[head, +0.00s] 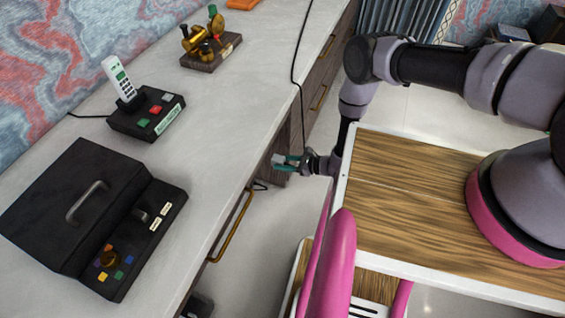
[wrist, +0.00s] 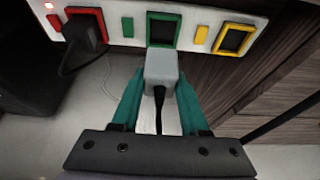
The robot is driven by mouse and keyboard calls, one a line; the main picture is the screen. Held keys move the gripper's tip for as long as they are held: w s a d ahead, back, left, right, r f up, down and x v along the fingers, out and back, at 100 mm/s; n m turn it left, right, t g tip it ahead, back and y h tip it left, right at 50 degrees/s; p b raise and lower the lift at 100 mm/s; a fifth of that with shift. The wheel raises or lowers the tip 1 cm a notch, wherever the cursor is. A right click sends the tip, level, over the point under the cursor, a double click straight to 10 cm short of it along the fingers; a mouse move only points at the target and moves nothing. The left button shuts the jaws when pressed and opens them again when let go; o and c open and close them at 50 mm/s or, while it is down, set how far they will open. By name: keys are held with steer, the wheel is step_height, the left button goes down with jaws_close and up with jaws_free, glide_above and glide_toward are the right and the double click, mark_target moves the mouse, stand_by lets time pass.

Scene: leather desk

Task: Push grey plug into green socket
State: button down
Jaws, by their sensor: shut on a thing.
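My gripper (head: 288,162), with teal fingers, is shut on the grey plug (wrist: 161,68), which sits between the fingertips in the wrist view with its black cord trailing back toward me. The green socket (wrist: 163,29) is a green-framed dark opening in a white strip, straight ahead of the plug. The plug's front end overlaps the lower edge of the green frame in the picture; I cannot tell whether they touch. The dark opening shows above the plug. In the head view the plug and socket cannot be made out; the gripper is low beside the desk's edge.
The white strip also has a red socket (wrist: 86,25) holding a black plug (wrist: 82,48), and an empty yellow socket (wrist: 233,39). Wooden drawers (wrist: 262,75) stand at the right. A black cable (head: 297,60) crosses the desk (head: 225,130) and hangs over its edge.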

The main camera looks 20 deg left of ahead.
steer(key=shift+w+a, duration=0.2)
steer(key=shift+a, duration=2.65)
steer(key=shift+w+a, duration=0.1)
steer(key=shift+a, duration=0.45)
steer(key=shift+c, duration=1.7)
jaws_free()
steer(key=w+v, duration=0.1)
steer(key=v, duration=0.9)
steer(key=shift+s+d+r, duration=0.15)
steer(key=shift+s+d, duration=0.25)
steer(key=shift+s, duration=0.15)
